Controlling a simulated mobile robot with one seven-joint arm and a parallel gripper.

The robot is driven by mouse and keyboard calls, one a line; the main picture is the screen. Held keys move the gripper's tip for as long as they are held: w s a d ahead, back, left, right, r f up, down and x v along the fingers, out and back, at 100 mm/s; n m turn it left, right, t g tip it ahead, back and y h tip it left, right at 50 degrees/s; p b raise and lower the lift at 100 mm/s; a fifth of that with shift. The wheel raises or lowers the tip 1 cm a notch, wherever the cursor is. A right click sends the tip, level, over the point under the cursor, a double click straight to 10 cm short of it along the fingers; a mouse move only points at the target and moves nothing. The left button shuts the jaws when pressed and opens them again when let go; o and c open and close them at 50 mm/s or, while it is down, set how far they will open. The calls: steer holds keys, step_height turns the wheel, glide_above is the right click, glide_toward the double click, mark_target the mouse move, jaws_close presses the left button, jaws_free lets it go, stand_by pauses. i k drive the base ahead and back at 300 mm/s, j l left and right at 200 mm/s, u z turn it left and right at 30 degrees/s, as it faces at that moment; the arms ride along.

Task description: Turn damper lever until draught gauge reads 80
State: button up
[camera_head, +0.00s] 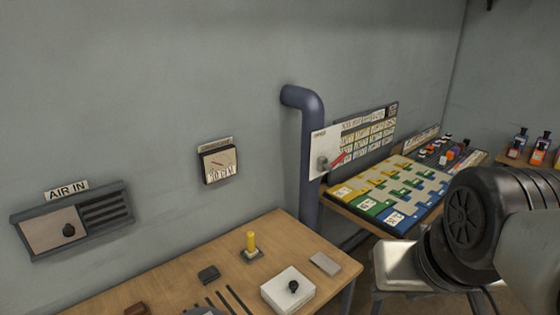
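The damper lever (341,159) looks like a red handle on a round pivot, set on a white plate (319,145) by the blue-grey pipe. It slants up to the right. The draught gauge appears to be the small square dial (219,162) in a dark frame on the wall, left of the pipe. A thin needle slants across its pale face. The figures are too small to read for certain. My gripper is not in view; only dark and grey links of my arm show at the lower right, in front of the right-hand table.
A wooden table (339,263) holds a white box with a black knob (293,287), a yellow cylinder (251,241) and several small dark pieces. An AIR IN vent (106,207) is on the left wall. Coloured cards (383,212) and small bottles (442,152) cover the table beyond the pipe (310,193).

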mark_target(330, 167)
steer(key=i+l+u, duration=0.1)
steer(key=u, duration=0.35)
steer(key=l+u, duration=0.15)
steer(key=u, duration=0.3)
steer(key=l+u, duration=0.15)
steer(key=u, duration=0.3)
steer(key=l+u, duration=0.25)
steer(key=l, duration=0.3)
steer(key=l+u, duration=0.3)
steer(key=l, duration=1.3)
steer(key=k+u, duration=0.05)
